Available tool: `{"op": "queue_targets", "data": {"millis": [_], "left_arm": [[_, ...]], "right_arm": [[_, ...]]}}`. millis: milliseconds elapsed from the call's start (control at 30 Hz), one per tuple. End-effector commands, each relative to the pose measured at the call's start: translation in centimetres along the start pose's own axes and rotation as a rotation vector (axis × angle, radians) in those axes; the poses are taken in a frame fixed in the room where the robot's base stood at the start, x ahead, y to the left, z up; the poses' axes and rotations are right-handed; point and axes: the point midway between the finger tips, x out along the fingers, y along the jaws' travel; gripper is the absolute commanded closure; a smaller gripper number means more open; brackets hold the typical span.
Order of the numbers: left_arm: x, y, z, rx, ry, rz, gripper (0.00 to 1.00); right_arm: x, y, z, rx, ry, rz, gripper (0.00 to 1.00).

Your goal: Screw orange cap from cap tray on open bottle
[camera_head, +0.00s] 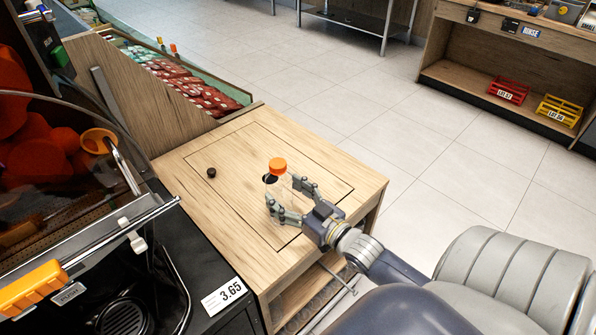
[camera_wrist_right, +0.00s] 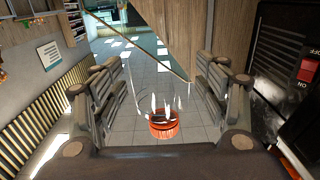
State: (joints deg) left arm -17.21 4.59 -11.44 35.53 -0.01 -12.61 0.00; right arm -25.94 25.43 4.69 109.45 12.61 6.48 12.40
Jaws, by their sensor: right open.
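A clear bottle (camera_wrist_right: 150,85) stands on the wooden table. Its body is hard to see in the head view. An orange cap (camera_head: 277,165) sits at the top of the bottle; whether it is screwed tight I cannot tell. The cap also shows at the bottom of the wrist view (camera_wrist_right: 163,124), where the picture is upside down. My right gripper (camera_head: 288,199) is open, with its fingers on either side of the bottle, below the cap. Whether a finger touches the bottle I cannot tell. My left gripper is not in view.
The wooden table (camera_head: 200,215) has free room left of the bottle, with a small dark round piece (camera_head: 211,173) on it. A bin of red items (camera_head: 185,82) lies behind. A black machine (camera_head: 185,285) borders the table at left. Red (camera_head: 508,90) and yellow crates (camera_head: 560,110) sit far right.

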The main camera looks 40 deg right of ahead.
Motion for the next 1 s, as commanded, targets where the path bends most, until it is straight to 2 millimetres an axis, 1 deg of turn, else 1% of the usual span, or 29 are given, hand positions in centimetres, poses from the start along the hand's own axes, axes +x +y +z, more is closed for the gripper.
{"op": "queue_targets", "data": {"millis": [33,100,200,333,500,1000], "left_arm": [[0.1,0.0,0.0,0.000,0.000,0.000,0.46],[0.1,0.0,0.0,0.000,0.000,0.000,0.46],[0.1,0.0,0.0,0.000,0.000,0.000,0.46],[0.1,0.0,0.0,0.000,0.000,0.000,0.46],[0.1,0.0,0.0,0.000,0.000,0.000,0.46],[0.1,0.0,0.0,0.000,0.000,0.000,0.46]], "right_arm": [[-0.9,0.0,0.1,0.000,-0.003,0.001,0.33],[-1.9,0.0,0.1,0.001,-0.002,0.000,0.33],[-3.0,0.0,0.1,0.001,-0.002,0.001,0.33],[-3.9,0.0,0.0,0.001,0.000,0.000,0.33],[-4.2,0.0,-0.1,0.000,0.001,0.000,0.33],[-4.2,0.0,0.0,0.000,0.001,0.000,0.33]]}}
